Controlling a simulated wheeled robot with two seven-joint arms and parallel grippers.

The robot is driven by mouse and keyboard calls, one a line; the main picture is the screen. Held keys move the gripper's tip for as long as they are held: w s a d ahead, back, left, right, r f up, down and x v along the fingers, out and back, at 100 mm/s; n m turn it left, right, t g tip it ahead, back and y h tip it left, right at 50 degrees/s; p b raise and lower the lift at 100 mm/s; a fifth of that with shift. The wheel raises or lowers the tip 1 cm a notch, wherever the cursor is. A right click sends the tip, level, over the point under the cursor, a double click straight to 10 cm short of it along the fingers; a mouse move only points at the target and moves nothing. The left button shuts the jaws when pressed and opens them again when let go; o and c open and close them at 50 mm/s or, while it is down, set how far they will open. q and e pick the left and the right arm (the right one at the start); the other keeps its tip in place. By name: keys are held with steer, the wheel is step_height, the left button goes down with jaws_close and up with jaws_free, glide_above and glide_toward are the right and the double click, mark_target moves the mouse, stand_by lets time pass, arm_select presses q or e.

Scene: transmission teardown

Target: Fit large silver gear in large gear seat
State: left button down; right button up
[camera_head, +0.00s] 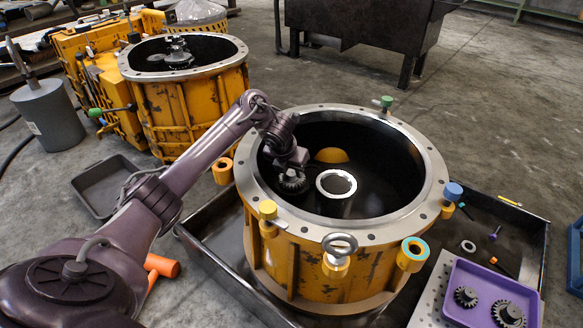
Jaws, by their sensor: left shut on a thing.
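My left gripper (297,161) is inside the open top of the yellow round housing (300,262), near its left inner wall. It is shut on a dark grey toothed gear (292,186), which I take for the large silver gear. The gear hangs below the jaws; its far side and the exact grip are hidden. A bright silver ring (336,197), perhaps the large gear seat, lies on the housing floor just right of the gear. The held gear is beside the ring in the picture, not over it; its height above the floor is unclear. My right gripper is not in view.
The steel rim (436,170) of the housing carries bolts and a ring handle. A yellow half-round part (331,155) lies inside. A purple tray (462,277) at lower right holds dark gears. A second yellow housing (200,105) stands behind left. A grey tray (104,184) lies left.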

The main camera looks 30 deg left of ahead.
arm_select(q)
steer(key=shift+f+b, duration=0.3)
steer(key=shift+f, duration=0.3)
stand_by(0.7)
steer(key=c, duration=0.9)
jaws_free()
steer(key=shift+c, duration=0.2)
steer(key=shift+f, duration=0.15)
